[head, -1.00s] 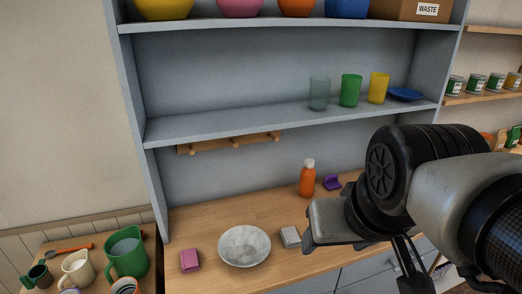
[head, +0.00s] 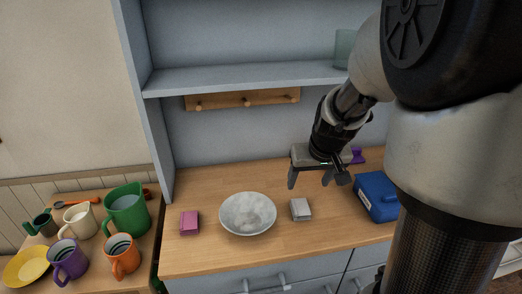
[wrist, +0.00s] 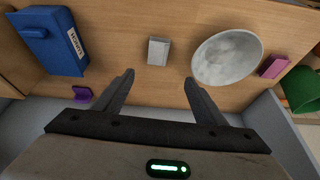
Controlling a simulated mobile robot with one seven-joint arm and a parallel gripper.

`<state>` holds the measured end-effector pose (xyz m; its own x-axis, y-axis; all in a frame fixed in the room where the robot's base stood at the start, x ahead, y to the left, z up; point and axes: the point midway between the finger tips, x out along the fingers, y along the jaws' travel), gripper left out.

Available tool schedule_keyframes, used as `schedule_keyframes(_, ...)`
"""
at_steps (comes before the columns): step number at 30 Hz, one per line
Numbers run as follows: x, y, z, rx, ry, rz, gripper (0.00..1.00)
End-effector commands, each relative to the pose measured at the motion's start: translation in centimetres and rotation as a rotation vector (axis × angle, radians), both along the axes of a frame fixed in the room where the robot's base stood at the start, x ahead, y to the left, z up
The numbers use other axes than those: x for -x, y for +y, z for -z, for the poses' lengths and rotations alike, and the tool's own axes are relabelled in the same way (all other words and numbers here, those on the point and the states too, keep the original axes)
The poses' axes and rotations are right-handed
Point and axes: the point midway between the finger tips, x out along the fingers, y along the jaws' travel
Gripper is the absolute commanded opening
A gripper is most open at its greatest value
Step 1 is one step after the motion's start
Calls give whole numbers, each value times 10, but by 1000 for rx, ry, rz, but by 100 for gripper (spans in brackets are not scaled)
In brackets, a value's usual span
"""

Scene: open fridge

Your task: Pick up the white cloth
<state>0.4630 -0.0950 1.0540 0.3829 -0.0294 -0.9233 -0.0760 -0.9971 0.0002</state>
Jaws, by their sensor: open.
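The white cloth is a small folded, block-like piece (head: 300,209) on the wooden counter, just right of the pale bowl (head: 248,213). In the wrist view the white cloth (wrist: 158,50) lies flat, beyond the fingertips and roughly centred between them. My gripper (head: 311,183) is open and empty. It hangs with its fingers down, above and slightly behind the cloth, apart from it. In the wrist view my gripper (wrist: 159,78) has both fingers spread wide with bare counter between them.
A pink folded piece (head: 190,222) lies left of the bowl. A blue lunch box (head: 377,195) stands right of the cloth, and a purple item (head: 357,156) lies behind. The shelf (head: 240,78) and peg rail (head: 247,99) are above. Several mugs stand on the left table.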

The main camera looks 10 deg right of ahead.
Motion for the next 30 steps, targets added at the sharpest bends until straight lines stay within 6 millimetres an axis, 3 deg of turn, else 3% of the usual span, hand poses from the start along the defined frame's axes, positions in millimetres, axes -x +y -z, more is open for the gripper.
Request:
schedule_keyframes(12,-31,-3,84,-1,5,1,65)
schedule_keyframes(22,-42,-5,110,-1,3,1,65)
schedule_keyframes(30,-51,-10,147,-1,4,-1,65)
